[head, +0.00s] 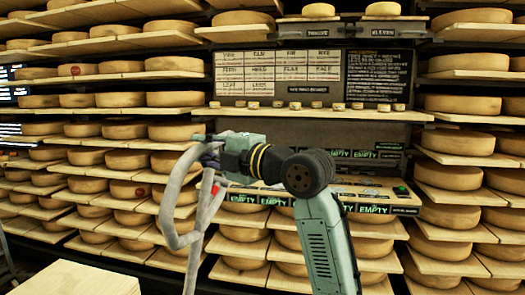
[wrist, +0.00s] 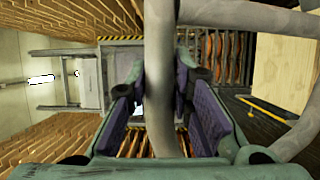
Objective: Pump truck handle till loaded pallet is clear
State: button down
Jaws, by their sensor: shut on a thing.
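The truck handle (head: 165,215) is a grey looped bar in the head view, standing upright with a small red part beside its stem. My gripper (head: 208,152) is at the top of the loop, shut on the handle. In the wrist view, the handle (wrist: 158,40) runs as a thick grey bar between the purple pads of my gripper (wrist: 160,105). A pale wooden surface (head: 80,280) shows at the lower left of the head view; I cannot tell whether it is part of the pallet load. The forks and the pallet's underside are not in clear view.
Shelves of cheese wheels (head: 465,240) fill the back and both sides. A dark board with labels (head: 310,75) hangs at the centre back, above a counter strip with "EMPTY" tags (head: 375,209). A pale wooden panel (wrist: 285,70) stands at right in the wrist view.

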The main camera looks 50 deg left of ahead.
jog(key=s+a+r+p, duration=0.2)
jog(key=s+a, duration=0.6)
jog(key=a, duration=0.4)
jog(key=shift+s+a+r+p, duration=0.15)
jog(key=shift+s+a+p, duration=0.2)
jog(key=shift+p, duration=0.45)
jog(key=c, duration=1.4)
grip_release()
jog(key=shift+w+d, duration=0.1)
jog(key=v, duration=1.1)
jog(key=shift+d+r, duration=0.15)
jog(key=shift+d, duration=0.25)
